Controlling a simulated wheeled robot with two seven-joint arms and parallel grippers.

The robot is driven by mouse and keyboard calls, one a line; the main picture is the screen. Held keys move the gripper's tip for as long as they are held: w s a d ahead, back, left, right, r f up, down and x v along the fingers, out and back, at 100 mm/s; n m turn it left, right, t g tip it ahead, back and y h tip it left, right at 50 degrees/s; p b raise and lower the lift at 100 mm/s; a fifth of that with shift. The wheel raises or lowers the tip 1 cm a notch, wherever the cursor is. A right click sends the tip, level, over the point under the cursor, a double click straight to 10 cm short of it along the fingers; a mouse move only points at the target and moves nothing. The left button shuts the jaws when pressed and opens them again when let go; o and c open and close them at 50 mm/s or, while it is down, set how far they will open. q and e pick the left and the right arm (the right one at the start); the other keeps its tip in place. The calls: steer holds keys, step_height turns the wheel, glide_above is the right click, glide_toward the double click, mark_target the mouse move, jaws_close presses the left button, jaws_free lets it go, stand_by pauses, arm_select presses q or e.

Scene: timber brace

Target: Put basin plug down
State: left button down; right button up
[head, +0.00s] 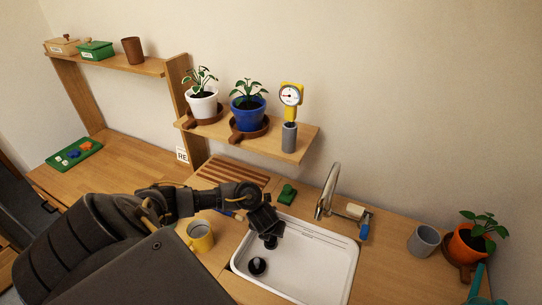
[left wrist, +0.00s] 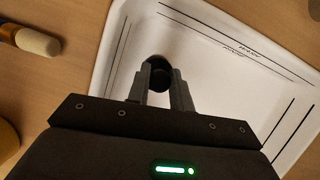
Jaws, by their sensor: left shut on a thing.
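My left gripper (head: 268,233) reaches in from the left and hangs over the white sink basin (head: 325,262). It is shut on the black basin plug (head: 271,243), which shows dark and small below the fingers. In the left wrist view the plug (left wrist: 160,77) sits between the two grey fingertips (left wrist: 162,88). A dark round drain (head: 257,266) lies in the basin floor, a little left of and nearer than the plug in the head view. How high the plug is above the floor is hard to tell. My right gripper is not in view.
A tap (head: 327,192) stands behind the basin. A green sponge (head: 287,193) and a slatted wooden board (head: 233,174) lie behind and left. A yellow mug (head: 200,237) stands left of the basin, a grey cup (head: 424,240) right. A shelf (head: 310,143) with potted plants hangs above.

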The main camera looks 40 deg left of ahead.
arm_select(q)
steer(key=shift+w+f+b, duration=0.15)
steer(key=shift+f+b, duration=0.45)
steer(key=shift+f, duration=1.15)
steer(key=c, duration=1.7)
jaws_free()
steer(key=shift+f, duration=0.15)
steer(key=o, duration=0.5)
steer(key=shift+c, duration=0.2)
steer(key=shift+r, duration=0.3)
steer(key=p+v, duration=0.6)
steer(key=v, duration=0.5)
steer(key=shift+s+r, duration=0.25)
steer(key=shift+r, duration=0.05)
